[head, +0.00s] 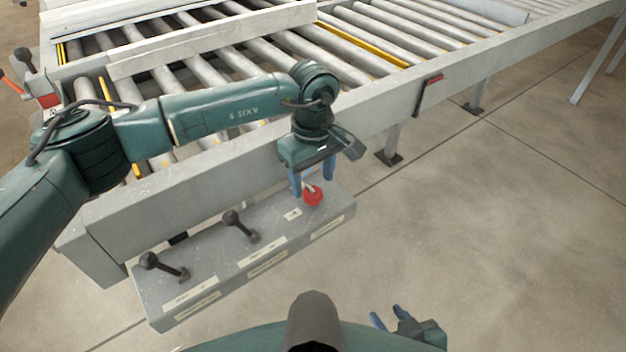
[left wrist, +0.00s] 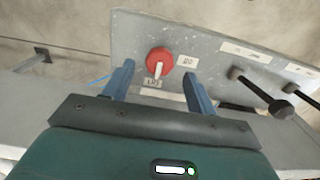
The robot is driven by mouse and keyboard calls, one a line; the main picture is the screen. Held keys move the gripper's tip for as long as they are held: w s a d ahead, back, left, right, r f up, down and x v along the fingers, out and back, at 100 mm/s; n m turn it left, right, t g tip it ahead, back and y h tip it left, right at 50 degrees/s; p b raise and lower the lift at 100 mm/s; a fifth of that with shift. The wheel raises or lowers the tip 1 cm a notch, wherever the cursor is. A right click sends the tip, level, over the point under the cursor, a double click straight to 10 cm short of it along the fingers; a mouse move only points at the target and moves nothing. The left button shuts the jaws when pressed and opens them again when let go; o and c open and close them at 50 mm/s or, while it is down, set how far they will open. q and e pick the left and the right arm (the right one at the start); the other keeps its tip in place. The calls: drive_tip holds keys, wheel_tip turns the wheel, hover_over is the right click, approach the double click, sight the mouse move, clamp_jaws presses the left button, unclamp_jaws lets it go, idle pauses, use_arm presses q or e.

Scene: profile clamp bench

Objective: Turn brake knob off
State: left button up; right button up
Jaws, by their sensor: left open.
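The brake knob (head: 313,195) is a red round knob with a pale pointer bar, at the right end of the grey control box. It also shows in the left wrist view (left wrist: 160,61), where its pointer is directed down toward one of two small labels. My left gripper (head: 312,188) is open above the knob, its blue fingers on either side in the left wrist view (left wrist: 158,85). I cannot tell whether a finger touches it. My right gripper (head: 388,316) is low at the bottom of the head view, away from the box, its fingers apart.
The grey control box (head: 210,260) also carries two black levers (head: 240,226) (head: 163,266) left of the knob. Behind it runs a roller conveyor (head: 230,75) with pale profiles lying on it. A red-and-black handle (head: 428,93) sits on the conveyor side. The floor at right is clear.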

sight(312, 195)
use_arm(q)
drive_tip(key=shift+f, duration=1.3)
drive_tip(key=shift+c, duration=0.4)
drive_tip(key=c, duration=0.9)
